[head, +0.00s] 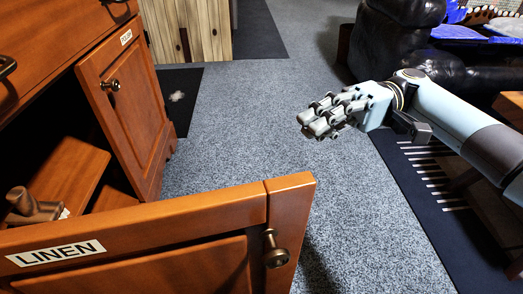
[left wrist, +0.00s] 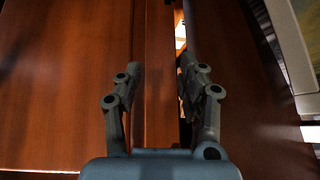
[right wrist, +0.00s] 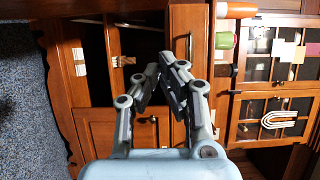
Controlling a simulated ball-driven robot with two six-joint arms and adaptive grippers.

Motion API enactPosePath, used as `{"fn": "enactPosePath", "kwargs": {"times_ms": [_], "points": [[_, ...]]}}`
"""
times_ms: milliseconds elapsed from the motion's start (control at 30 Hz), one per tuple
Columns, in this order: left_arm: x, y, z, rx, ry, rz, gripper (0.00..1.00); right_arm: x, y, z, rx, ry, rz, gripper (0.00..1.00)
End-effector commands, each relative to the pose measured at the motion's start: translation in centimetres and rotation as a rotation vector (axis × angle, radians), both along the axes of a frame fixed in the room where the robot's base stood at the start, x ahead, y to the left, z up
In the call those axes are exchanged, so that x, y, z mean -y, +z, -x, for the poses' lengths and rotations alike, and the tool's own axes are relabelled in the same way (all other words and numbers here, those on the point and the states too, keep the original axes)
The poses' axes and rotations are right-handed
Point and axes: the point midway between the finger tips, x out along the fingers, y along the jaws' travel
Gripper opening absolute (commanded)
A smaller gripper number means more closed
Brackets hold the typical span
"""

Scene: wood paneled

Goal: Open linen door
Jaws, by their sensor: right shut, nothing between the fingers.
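The wooden door labelled LINEN (head: 150,236) is swung out from the cabinet in the foreground of the head view. Its round dark metal knob (head: 275,249) is at the right end. The dark cabinet interior shows behind the door. My right gripper (head: 312,122) is above the carpet, beyond and to the right of the door, apart from it. In the right wrist view its fingertips (right wrist: 163,78) come together with nothing between them. My left gripper shows only in the left wrist view (left wrist: 160,82); its fingers are apart, in front of brown wood panels. Whether it touches the wood cannot be told.
A second labelled cabinet door (head: 125,110) with a knob stands open farther back. A brown wooden object (head: 33,207) sits inside the cabinet. A black leather seat (head: 390,45) is at the upper right. Grey carpet (head: 250,130) is clear between.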

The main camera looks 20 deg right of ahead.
Motion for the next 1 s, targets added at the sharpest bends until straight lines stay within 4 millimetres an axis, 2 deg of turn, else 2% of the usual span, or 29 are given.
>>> {"fn": "enactPosePath", "kwargs": {"times_ms": [100,300,567,667,700,800,1000], "points": [[0.1,-1.3,1.0,0.009,0.006,0.004,0.40,-1.3,-0.2,0.3,-0.002,0.001,-0.004,0.00],[0.2,-2.8,1.2,0.124,-0.002,0.007,0.40,-5.2,-0.4,0.9,-0.003,0.000,-0.006,0.00],[0.5,-3.8,2.2,0.302,-0.018,0.012,0.40,-10.0,-0.4,1.8,-0.003,-0.002,-0.005,0.00],[0.6,-3.9,2.7,0.366,-0.024,0.016,0.40,-9.8,-0.5,3.8,-0.007,0.001,0.002,0.00],[0.7,-3.3,2.0,0.400,-0.028,0.017,0.40,-9.8,-0.4,4.1,-0.005,-0.001,0.002,0.00],[0.8,-2.1,0.8,0.463,-0.034,0.018,0.40,-9.9,-0.3,4.8,-0.004,0.000,0.002,0.00],[0.9,-0.9,-0.3,0.528,-0.042,0.018,0.40,-9.9,-0.1,5.5,-0.002,-0.001,0.000,0.00]]}}
